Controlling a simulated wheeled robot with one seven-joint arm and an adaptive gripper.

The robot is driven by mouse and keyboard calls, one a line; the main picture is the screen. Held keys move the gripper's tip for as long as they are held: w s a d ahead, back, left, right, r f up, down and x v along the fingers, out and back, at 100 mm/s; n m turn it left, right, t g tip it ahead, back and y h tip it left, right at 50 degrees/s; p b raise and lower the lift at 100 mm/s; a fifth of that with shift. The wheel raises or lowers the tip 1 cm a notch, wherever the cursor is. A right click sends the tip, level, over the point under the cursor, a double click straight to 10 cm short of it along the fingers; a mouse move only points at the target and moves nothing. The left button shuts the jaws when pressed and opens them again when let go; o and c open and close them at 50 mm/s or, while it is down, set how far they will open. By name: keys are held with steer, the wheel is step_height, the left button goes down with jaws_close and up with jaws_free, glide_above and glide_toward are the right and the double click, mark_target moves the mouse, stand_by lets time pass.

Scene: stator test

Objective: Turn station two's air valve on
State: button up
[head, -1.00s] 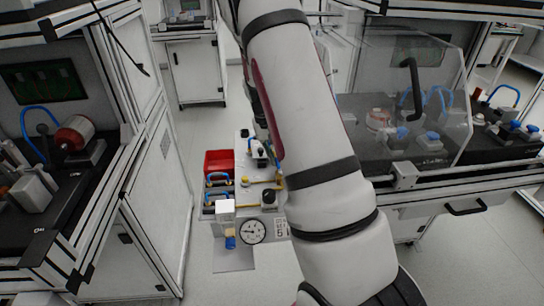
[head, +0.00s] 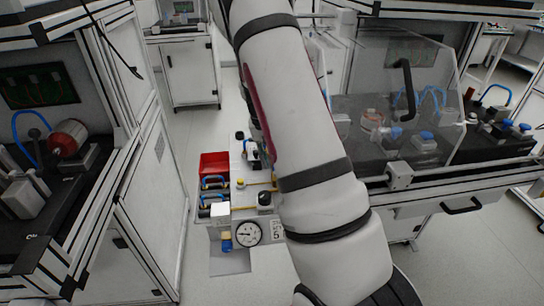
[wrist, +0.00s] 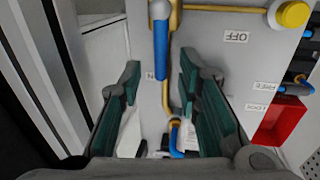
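The valve's blue lever (wrist: 161,50) shows in the wrist view, hanging from a round grey pivot (wrist: 160,9) and lying along a yellow pipe (wrist: 174,20). A label ending in "N" (wrist: 150,76) is near the lever's lower end, partly hidden. An upside-down "OFF" label (wrist: 236,37) is to its right. My gripper (wrist: 160,75) is open, with its green-padded fingers on either side of the lever's line. I see no contact. In the head view my arm hides the gripper and part of the station panel (head: 238,198).
A yellow knob (wrist: 293,14) and a red bin (wrist: 280,122) are to the right in the wrist view. The head view shows a pressure gauge (head: 247,233) at the panel's front, a cabinet (head: 150,215) at left and a clear-covered bench (head: 400,100) at right.

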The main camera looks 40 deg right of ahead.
step_height(320, 180, up, 12)
steer(key=w+a, duration=0.1)
steer(key=a, duration=0.1)
steer(key=shift+w, duration=0.2)
steer(key=shift+f, duration=0.15)
stand_by(0.5)
